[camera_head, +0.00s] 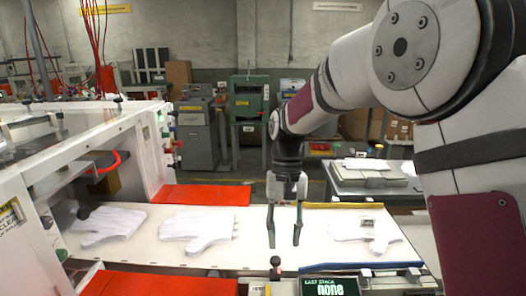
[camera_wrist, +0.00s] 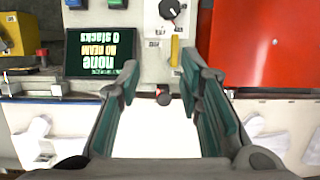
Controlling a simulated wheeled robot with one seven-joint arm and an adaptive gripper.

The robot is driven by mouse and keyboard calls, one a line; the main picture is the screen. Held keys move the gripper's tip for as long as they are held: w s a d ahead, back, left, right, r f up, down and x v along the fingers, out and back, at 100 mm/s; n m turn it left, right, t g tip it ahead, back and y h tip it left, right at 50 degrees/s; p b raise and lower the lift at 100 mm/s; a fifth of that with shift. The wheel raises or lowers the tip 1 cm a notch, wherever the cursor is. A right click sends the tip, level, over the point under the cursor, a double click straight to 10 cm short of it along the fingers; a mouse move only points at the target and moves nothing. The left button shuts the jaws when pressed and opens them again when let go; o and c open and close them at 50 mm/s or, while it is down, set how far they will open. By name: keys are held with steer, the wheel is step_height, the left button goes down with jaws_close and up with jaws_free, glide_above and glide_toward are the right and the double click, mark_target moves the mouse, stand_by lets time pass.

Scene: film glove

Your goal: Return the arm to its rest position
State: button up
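My gripper (camera_head: 285,225) hangs pointing down over the middle of a white work surface (camera_head: 255,215). Its two dark green fingers are apart with nothing between them. The wrist view also shows my gripper (camera_wrist: 160,90) open and empty. My arm reaches in from the right, bent at the elbow. White gloves lie flat to the left, one at the far left (camera_head: 108,226) and one nearer the gripper (camera_head: 197,230). Another white glove (camera_head: 365,232) lies to the right, on a blue-edged area. No glove touches the fingers.
A white machine (camera_head: 120,150) stands at left. Red panels (camera_head: 200,194) flank the surface. In front are a knob (camera_head: 276,262) and a screen (camera_head: 330,287) reading "LAST STACK none". A side table (camera_head: 365,183) with white sheets stands behind right.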

steer(key=s+d+r+t+p, duration=0.1)
steer(key=s+d+r+t, duration=0.1)
steer(key=s+d+r, duration=0.5)
steer(key=s+d+r+t+p, duration=0.1)
steer(key=s+d+r+t, duration=0.1)
steer(key=s, duration=0.8)
steer(key=s+d+r+t+p, duration=0.2)
steer(key=s+d+r, duration=0.3)
steer(key=s, duration=0.5)
steer(key=shift+s+d+t, duration=0.25)
steer(key=shift+t, duration=0.45)
steer(key=shift+r, duration=0.15)
